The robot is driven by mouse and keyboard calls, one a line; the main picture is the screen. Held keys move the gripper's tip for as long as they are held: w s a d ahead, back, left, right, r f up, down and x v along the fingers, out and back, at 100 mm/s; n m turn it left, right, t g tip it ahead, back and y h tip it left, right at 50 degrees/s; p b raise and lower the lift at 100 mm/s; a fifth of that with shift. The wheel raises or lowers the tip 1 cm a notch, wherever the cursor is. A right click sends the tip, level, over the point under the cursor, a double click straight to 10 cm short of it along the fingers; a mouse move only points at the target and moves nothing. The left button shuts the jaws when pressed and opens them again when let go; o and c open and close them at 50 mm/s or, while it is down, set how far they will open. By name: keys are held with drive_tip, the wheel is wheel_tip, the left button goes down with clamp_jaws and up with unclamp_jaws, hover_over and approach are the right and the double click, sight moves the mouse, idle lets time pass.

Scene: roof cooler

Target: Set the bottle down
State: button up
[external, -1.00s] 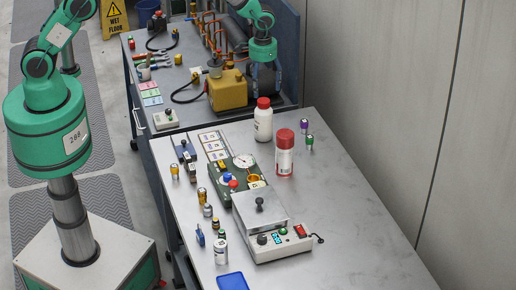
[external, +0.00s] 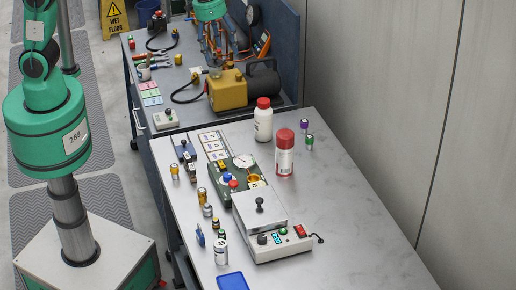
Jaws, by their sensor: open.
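A white bottle with a red cap (external: 263,124) stands upright at the back of the near metal table. A clear container with a wide red lid (external: 285,158) stands upright just in front of it. A small white bottle (external: 220,250) stands near the front left. Which of them is the task's bottle, I cannot tell. My gripper (external: 213,48) is over the far cart, below my green wrist, by the orange hoses. It is open, well apart from these bottles. Its fingertips are small and hard to pick out against the hoses.
A yellow pump (external: 227,90) with a black motor stands on the far cart, close to my gripper. A boxed device with a metal lid (external: 260,210), a blue tray (external: 232,282) and several small vials stand on the near table. The table's right side is clear.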

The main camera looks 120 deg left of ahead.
drive_tip(key=s+d+r+m+t, duration=0.1)
drive_tip(key=s+d+r+m, duration=0.1)
drive_tip(key=s+d+r, duration=0.45)
drive_tip(key=s+d+r+m+t, duration=0.1)
drive_tip(key=s+d+r, duration=0.3)
drive_tip(key=s+d, duration=0.5)
drive_tip(key=s+d+m, duration=0.2)
drive_tip(key=s+d, duration=0.3)
drive_tip(key=s, duration=0.2)
drive_tip(key=s+d+m+t, duration=0.1)
drive_tip(key=s+d, duration=0.3)
drive_tip(key=s, duration=0.4)
drive_tip(key=shift+s+d+m+t+h, duration=0.3)
drive_tip(key=shift+d+m+h, duration=0.1)
drive_tip(key=shift+m, duration=0.1)
wheel_tip(320, 180, down, 17)
drive_tip(key=b, duration=1.7)
idle(2.0)
